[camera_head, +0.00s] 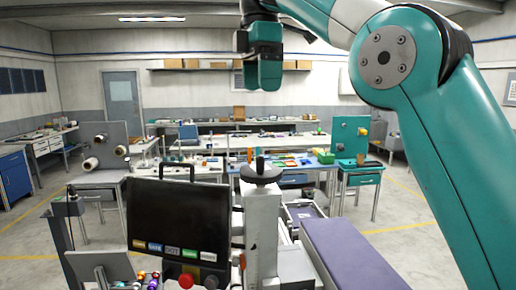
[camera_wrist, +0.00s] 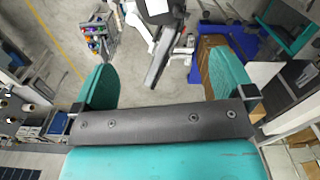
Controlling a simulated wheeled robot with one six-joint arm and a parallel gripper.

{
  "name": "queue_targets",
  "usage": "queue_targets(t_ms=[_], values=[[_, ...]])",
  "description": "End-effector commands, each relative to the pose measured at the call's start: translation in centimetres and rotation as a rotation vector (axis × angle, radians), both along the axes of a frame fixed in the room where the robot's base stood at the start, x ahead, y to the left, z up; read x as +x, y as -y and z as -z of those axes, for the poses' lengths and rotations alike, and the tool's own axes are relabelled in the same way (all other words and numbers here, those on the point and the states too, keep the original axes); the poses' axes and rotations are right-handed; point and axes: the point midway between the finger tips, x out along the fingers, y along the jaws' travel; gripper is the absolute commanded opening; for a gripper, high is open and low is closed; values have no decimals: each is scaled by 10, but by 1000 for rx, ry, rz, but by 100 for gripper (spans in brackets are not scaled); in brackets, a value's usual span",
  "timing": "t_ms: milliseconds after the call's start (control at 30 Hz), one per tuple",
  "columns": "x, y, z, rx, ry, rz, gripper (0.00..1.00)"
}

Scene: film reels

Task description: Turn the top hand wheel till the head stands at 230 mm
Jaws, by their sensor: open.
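The top hand wheel (camera_head: 262,174) is a dark disc with a small upright knob, on top of a pale grey column (camera_head: 263,225) in the middle of the head view. No readable height scale or number shows, so I cannot tell where the head stands. In the wrist view my gripper (camera_wrist: 163,62) has its two teal fingers spread wide apart with nothing held between them. I cannot make out the hand wheel in the wrist view.
A black panel (camera_head: 150,215) with coloured labels stands left of the column, with a red button (camera_head: 186,281) below it. A purple-topped bench (camera_head: 350,255) lies to the right. Small coloured items (camera_head: 145,282) sit at the lower left. Worktables stand behind.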

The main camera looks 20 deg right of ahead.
Motion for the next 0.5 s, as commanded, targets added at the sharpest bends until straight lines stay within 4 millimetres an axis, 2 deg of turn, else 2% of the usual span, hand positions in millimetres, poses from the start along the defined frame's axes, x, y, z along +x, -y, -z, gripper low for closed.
queue_targets(t_ms=[67,267,500], values=[[0,2,1,1,-2,0,100],[-1,9,22,0,-3,10,100],[-2,9,62,-1,-5,11,100]])
